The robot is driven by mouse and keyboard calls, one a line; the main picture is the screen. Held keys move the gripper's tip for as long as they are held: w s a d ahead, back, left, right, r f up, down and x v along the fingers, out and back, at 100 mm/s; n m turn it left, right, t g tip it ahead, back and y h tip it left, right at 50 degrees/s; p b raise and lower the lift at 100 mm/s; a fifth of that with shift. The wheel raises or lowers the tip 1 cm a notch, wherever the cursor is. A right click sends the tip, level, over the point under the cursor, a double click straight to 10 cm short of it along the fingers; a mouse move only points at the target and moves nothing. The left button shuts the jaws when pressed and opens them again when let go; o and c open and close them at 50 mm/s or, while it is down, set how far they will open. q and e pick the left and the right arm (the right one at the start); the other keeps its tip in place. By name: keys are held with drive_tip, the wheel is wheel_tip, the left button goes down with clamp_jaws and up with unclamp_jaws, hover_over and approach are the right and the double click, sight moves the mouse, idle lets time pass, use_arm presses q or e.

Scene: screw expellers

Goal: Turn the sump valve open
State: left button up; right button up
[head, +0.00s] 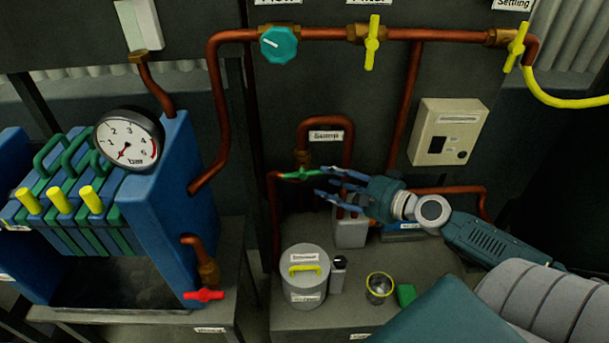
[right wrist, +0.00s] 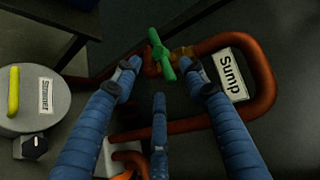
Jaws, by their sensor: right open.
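The sump valve has a green lever handle (head: 300,174) on a copper pipe below the white "Sump" label (head: 325,136). In the right wrist view the green handle (right wrist: 160,54) stands just beyond my fingertips, roughly in line with the gap between them. My right gripper (head: 325,184) is open beside the handle's right end, with its blue fingers spread. In the right wrist view the open fingers (right wrist: 160,84) hold nothing, and I cannot tell whether any finger touches the handle. My left gripper is not in view.
Copper pipes (head: 347,140) loop around the valve. A blue filter press (head: 165,190) stands left.

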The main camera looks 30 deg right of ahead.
sight(307, 175)
drive_tip(key=p+x, duration=0.1)
drive_tip(key=x, duration=0.7)
drive_tip(key=shift+w+a, duration=0.1)
drive_tip(key=shift+w, duration=0.3)
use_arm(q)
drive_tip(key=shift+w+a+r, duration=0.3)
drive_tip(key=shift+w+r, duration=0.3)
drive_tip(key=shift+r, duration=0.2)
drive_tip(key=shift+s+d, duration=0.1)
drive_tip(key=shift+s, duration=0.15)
use_arm(e)
clamp_jaws()
